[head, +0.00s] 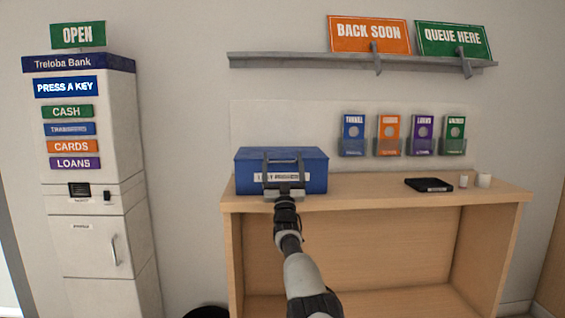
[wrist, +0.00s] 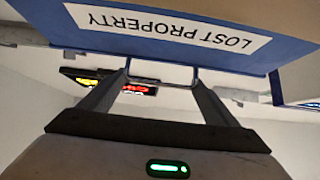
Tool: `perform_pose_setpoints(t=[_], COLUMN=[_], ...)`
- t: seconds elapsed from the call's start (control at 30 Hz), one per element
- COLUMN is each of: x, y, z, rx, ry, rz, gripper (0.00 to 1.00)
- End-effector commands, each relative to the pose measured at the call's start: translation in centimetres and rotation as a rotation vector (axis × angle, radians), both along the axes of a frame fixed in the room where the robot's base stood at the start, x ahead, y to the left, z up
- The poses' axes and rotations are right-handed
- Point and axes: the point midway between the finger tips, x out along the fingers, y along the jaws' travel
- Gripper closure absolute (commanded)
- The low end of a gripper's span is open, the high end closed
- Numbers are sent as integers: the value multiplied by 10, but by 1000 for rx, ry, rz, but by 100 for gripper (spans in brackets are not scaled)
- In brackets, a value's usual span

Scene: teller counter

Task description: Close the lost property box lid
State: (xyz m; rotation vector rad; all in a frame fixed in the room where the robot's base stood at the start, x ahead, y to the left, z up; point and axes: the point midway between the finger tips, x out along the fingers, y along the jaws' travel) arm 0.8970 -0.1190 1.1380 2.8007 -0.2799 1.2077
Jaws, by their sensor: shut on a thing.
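The blue lost property box (head: 240,176) stands on the left end of the counter. Its top face looks flat and level, but I cannot tell whether a gap remains under the lid. A white label reading LOST PROPERTY (wrist: 165,25) is on its front, upside down in the wrist view and partly hidden by my gripper in the head view. My gripper (head: 284,157) is at the box's front, its two fingers apart. In the wrist view my gripper (wrist: 161,75) is shut on a thin handle (wrist: 161,64) that spans between its fingertips at the blue panel's edge.
The wooden counter (head: 375,190) is clear right of the box up to a black tray (head: 428,185) and two small white cups. Leaflet holders (head: 388,146) and a sign shelf (head: 300,62) are on the wall. A white bank machine (head: 95,195) stands left.

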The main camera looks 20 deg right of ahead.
Motion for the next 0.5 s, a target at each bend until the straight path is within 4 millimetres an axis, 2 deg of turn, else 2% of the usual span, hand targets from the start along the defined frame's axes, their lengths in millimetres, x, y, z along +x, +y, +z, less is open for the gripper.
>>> perform_pose_setpoints(t=[0.03,0.13,0.17,0.2,0.5], x=[3,3,4,4,2], y=[-3,-3,-3,-3,-2], z=[-16,-16,-16,-16,-9], rx=[5,5,5,5,3], ry=[21,21,21,22,14], rz=[-4,-4,-4,-4,-1], gripper=[57,57,14,9,9])
